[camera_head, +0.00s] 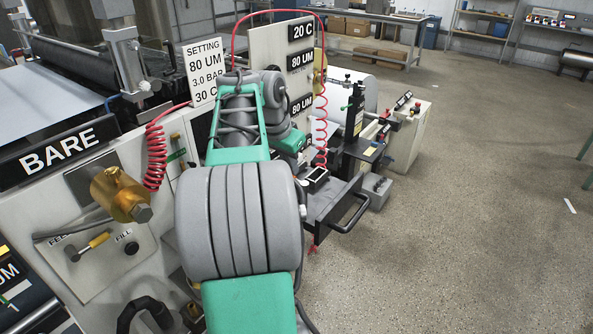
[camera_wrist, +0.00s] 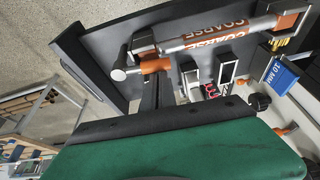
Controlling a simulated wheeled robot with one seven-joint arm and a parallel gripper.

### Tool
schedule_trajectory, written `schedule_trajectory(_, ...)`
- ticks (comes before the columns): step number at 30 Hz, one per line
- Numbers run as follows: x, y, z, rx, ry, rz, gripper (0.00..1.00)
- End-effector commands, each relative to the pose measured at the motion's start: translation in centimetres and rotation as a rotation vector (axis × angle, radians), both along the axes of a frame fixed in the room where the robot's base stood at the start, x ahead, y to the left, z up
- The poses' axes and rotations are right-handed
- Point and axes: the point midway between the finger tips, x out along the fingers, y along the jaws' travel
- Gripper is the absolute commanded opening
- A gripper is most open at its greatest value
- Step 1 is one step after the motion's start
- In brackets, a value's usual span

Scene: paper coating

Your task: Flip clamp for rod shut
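In the wrist view, a grey rod (camera_wrist: 225,36) marked COARSE lies across a dark panel, with orange parts near both ends. My gripper (camera_wrist: 156,78) shows as a green body with a black edge and narrow dark fingers close to the orange part (camera_wrist: 156,64) at the rod's left. Contact and finger gap are unclear. In the head view my arm hides the rod.
In the head view, a dark drawer-like shelf with a bar handle (camera_head: 351,216) juts out beyond my arm. A red coiled hose (camera_head: 321,125) hangs near it. A brass valve (camera_head: 119,194) is at left. Open floor lies at right. A blue 10 MM block (camera_wrist: 283,76) is in the wrist view.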

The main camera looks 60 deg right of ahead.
Motion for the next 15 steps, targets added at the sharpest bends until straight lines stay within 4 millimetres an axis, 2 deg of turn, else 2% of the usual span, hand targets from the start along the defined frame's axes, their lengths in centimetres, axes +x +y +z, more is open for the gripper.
schedule_trajectory(1,0.00,0.28,-0.56,0.002,0.001,0.037,0.00)
schedule_trajectory(3,0.09,0.41,-0.31,0.002,0.002,0.066,0.00)
schedule_trajectory(15,0.16,-0.19,0.25,0.003,0.003,0.069,0.00)
